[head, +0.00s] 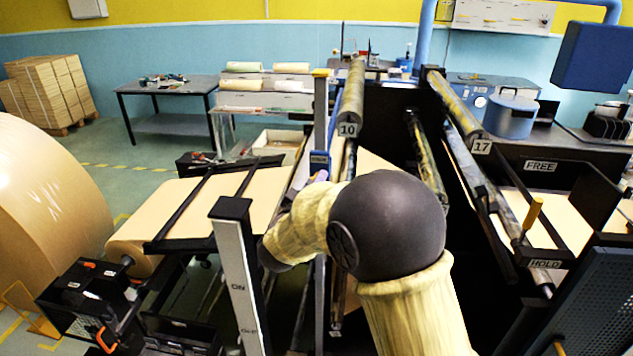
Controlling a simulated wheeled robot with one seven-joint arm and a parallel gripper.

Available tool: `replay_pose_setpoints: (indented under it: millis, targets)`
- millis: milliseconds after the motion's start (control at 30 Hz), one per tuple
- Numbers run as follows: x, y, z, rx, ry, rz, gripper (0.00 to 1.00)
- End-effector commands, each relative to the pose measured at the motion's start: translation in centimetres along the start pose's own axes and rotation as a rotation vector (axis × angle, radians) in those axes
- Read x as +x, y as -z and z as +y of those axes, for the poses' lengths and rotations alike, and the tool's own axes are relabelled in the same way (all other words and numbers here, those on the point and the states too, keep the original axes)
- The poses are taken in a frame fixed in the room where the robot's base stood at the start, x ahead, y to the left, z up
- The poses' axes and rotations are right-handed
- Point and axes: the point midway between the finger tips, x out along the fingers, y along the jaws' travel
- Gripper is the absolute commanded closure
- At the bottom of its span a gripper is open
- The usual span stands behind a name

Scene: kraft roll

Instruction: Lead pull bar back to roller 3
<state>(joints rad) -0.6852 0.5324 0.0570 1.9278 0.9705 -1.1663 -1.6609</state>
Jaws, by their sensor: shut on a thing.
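My gripper (318,177) is small and partly hidden beyond my own forearm, beside a blue block (320,160) on a tall grey upright. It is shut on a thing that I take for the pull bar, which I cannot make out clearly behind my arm. Roller 10 (351,95), with its number plate at the near end, slopes away just right of the upright. Roller 17 (452,101) lies further right. No plate with a 3 is visible. Brown kraft paper (262,200) lies over the machine at left, under two black bars.
A large kraft roll (45,195) stands at far left. A grey post (240,280) rises close in front. A yellow-handled lever (532,214) stands between the FREE and HOLD plates at right. A dark table (168,88) is at the back, with open floor before it.

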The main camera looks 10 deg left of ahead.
Motion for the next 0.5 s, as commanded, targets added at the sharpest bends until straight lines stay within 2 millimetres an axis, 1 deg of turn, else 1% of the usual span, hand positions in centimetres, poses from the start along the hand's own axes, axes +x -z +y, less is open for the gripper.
replay_pose_setpoints:
  millis: [33,367,500]
  targets:
    - [0.0,-0.3,-0.7,-0.001,0.002,0.000,0.94]
    - [0.0,-0.2,-0.7,-0.001,0.001,0.001,0.94]
    - [0.0,-0.9,-1.9,-0.002,0.002,0.000,0.94]
